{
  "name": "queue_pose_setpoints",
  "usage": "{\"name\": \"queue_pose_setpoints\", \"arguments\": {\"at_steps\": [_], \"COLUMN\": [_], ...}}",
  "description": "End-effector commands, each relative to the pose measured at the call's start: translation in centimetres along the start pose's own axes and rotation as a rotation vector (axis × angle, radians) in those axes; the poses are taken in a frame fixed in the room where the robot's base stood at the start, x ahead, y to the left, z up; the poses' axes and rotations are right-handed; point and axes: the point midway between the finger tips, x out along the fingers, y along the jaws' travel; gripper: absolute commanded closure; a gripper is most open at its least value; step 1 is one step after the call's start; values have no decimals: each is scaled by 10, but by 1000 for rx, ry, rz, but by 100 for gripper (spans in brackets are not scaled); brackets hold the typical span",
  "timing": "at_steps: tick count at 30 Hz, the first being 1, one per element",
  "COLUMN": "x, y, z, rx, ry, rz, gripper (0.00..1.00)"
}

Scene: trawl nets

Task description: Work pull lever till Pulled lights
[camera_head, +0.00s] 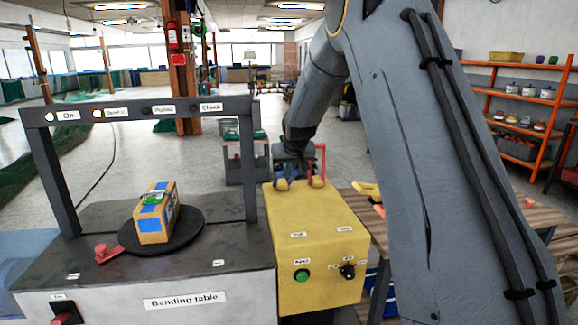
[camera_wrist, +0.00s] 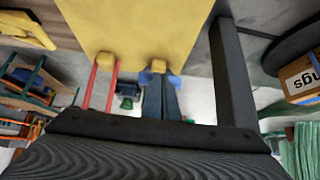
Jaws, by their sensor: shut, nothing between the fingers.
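The yellow cabinet (camera_head: 315,215) stands right of the banding table, with two yellow lever mounts on its top. A red lever (camera_head: 322,160) rises from the right mount; it also shows in the wrist view (camera_wrist: 112,85). My gripper (camera_head: 289,178) is shut at the left mount, its fingertips close to the yellow block (camera_wrist: 159,65) there. Blue parts show at the tips; I cannot tell whether they touch a lever. The Pulled lamp (camera_head: 146,110) on the overhead bar looks dark.
The banding table (camera_head: 235,258) carries a banded box (camera_head: 154,215) on a black turntable (camera_head: 190,235), with a small red handle (camera_head: 107,253) beside it. A green button (camera_head: 301,275) and black knob (camera_head: 347,271) are on the cabinet front. An orange shelf (camera_head: 545,95) stands at right.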

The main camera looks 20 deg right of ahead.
Motion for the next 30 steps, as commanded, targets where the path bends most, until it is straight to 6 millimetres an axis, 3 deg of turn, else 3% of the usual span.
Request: {"name": "queue_pose_setpoints", "arguments": {"at_steps": [1, 14, 23, 30], "x": [8, 8, -34, -56], "y": [0, 1, 1, 3], "z": [10, 3, -30, 2], "rx": [0, 0, 1, 2], "ry": [-19, -15, 1, 5], "rz": [0, 1, 1, 1], "gripper": [100, 100, 100, 100]}}
